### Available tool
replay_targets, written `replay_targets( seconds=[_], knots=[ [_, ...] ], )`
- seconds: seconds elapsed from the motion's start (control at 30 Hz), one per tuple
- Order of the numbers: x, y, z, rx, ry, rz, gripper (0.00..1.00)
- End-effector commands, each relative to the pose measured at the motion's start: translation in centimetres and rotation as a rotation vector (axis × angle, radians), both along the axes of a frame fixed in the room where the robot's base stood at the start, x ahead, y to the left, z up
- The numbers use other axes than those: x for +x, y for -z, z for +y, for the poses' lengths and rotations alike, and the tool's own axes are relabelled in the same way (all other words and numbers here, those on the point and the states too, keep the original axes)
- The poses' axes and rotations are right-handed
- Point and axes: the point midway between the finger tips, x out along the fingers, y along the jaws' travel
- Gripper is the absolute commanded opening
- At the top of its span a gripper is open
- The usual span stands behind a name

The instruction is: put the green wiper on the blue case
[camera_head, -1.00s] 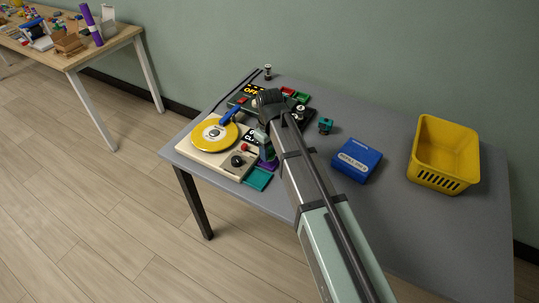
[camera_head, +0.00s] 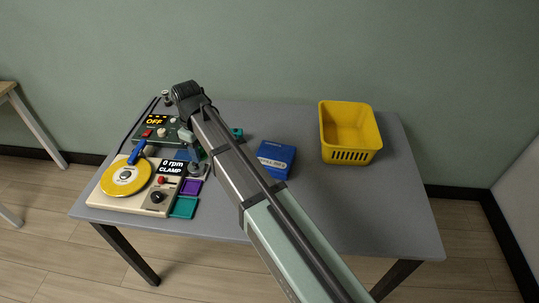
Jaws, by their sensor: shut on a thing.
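My gripper (camera_head: 193,152) points down over the right side of the cream turntable machine, partly hidden by my own arm. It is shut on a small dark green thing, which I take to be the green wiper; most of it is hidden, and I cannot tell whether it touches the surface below. The blue case (camera_head: 276,155) lies flat on the grey table, right of my arm, with a white label on its top. No other thing shows on its lid.
The cream machine (camera_head: 105,198) carries a yellow disc (camera_head: 125,177). Purple (camera_head: 191,187) and teal (camera_head: 184,207) flat pieces lie beside it. A dark control box (camera_head: 158,133) stands behind. A teal block (camera_head: 237,133) is behind my arm. A yellow basket (camera_head: 350,156) stands right. The table's front right is clear.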

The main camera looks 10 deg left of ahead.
Motion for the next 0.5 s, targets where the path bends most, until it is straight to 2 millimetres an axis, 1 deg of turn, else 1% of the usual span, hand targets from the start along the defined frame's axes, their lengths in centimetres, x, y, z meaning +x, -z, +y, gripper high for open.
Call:
replay_targets(
  seconds=[0.03,0.2,0.27,0.4,0.5],
  knots=[
    [1.3,-0.2,-1.5,0.0,0.027,0.0,0.13],
    [4.6,-1.0,-6.1,0.0,0.109,0.0,0.13],
    [5.7,-1.3,-7.8,0.0,0.137,0.0,0.13],
    [8.0,-2.0,-11.9,0.001,0.203,-0.001,0.13],
    [9.3,-2.6,-14.7,0.001,0.247,-0.001,0.13]
  ],
)
